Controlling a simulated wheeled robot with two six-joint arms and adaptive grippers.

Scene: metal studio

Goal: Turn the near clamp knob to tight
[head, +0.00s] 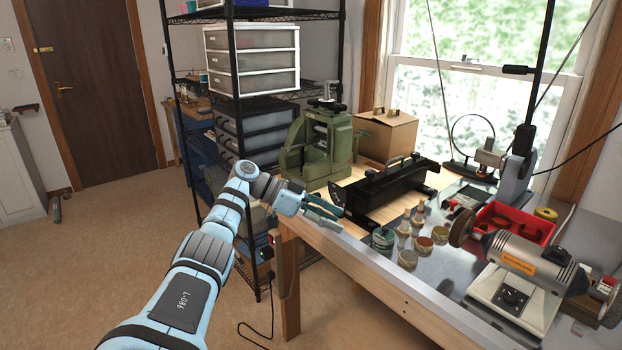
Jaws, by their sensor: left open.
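A black metal bench tool (392,192) with a long body and a bar handle on top stands on the wooden bench. I take it to be the tool with the clamp, but I cannot make out the near clamp knob clearly. A small dark part shows at its left end, just beyond my left gripper. My left gripper (324,209) is open and empty at the left edge of the bench, its fingers pointing right toward that end of the tool. I cannot tell whether it touches anything. My right gripper is not in view.
A green rolling mill (318,148) and a cardboard box (385,134) stand behind the tool. Several small jars, one a green pot (383,240), stand in front of it. A bench grinder (525,258) and a red tray (498,218) are at the right. Wire shelving rises behind my arm.

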